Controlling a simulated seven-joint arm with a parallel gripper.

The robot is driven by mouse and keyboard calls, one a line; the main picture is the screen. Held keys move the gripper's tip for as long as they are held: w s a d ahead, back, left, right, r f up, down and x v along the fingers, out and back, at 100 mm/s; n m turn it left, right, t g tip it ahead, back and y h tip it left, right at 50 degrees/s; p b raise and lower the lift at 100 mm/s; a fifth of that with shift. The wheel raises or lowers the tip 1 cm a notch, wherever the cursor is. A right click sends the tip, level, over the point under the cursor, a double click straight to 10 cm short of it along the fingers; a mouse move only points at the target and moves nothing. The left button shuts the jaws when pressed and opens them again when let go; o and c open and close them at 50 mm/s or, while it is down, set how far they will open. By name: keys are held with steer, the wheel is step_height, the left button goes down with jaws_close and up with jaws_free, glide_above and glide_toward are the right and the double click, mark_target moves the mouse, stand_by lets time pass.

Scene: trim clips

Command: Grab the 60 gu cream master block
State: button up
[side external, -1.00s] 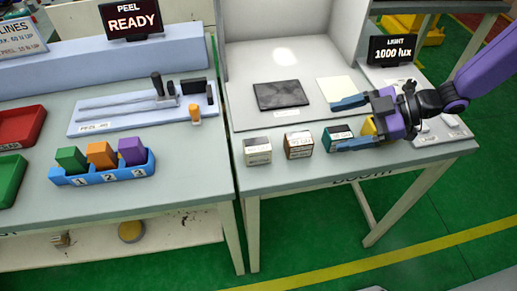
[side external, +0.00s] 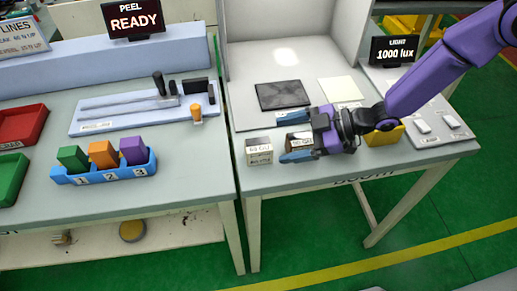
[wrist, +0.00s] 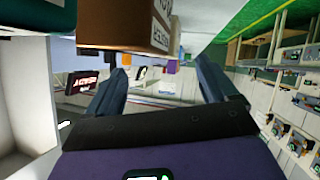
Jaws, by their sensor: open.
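The cream block (side external: 259,152), marked 60 GU, stands upright near the front left of the right-hand table in the side view. My gripper (side external: 281,138) is open to its right, pointing left, with its fingertips near the block and nothing visibly held. A brown block (side external: 299,142) shows between the fingers in the picture; I cannot tell its exact height relation to them. In the wrist view the open fingers (wrist: 160,70) show, with the brown block (wrist: 120,25) large and close above.
A yellow block (side external: 384,136) stands right, partly behind my wrist. A dark panel (side external: 282,95) and pale card (side external: 341,89) lie behind. The blue rack (side external: 104,176) with three coloured blocks stands on the left table.

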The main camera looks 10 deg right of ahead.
mark_target(265, 145)
steer(key=shift+x, duration=2.7)
steer(key=shift+s+a+r, duration=0.1)
steer(key=shift+r, duration=0.05)
steer(key=c, duration=1.2)
